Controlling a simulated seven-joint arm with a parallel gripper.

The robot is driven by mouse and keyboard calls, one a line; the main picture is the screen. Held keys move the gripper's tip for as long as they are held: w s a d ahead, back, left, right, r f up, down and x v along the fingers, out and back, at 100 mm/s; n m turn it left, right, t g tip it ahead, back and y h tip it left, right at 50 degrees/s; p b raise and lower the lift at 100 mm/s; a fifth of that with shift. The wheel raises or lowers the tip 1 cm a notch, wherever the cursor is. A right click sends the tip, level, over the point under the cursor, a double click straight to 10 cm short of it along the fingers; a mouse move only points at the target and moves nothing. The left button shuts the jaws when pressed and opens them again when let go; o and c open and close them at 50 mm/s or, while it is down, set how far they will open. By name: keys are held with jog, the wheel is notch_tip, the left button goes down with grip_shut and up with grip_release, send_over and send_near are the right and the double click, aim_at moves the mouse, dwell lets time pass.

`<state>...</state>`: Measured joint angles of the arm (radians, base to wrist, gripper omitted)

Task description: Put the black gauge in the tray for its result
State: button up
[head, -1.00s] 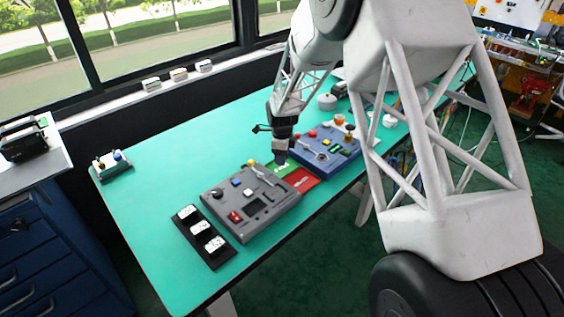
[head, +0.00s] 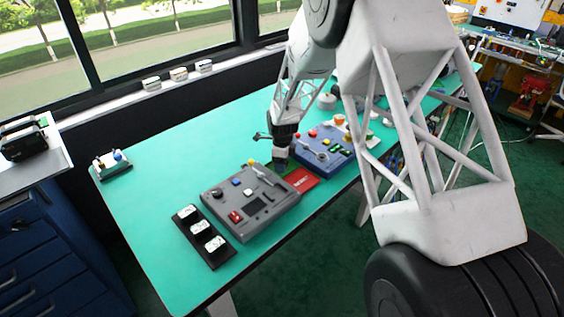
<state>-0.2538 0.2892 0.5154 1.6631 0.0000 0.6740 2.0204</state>
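My gripper (head: 281,157) points down over the green tray (head: 291,167), between the grey panel and the blue panel. It hides most of the green tray. The red tray (head: 301,180) lies right beside the green one, on the near side, and looks empty. I cannot make out the black gauge as a separate thing. The gripper's dark end is too small to tell whether it holds the gauge or whether its fingers are open.
A grey panel (head: 268,205) with knobs and buttons lies left of the trays, with a black strip of white displays (head: 183,229) beside it. A blue panel (head: 337,155) lies to the right. The left part of the green table (head: 150,200) is mostly clear.

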jog(key=shift+r, duration=0.1)
notch_tip(320, 180, up, 12)
dwell(0.9)
dwell(0.5)
jog(key=shift+r, duration=0.15)
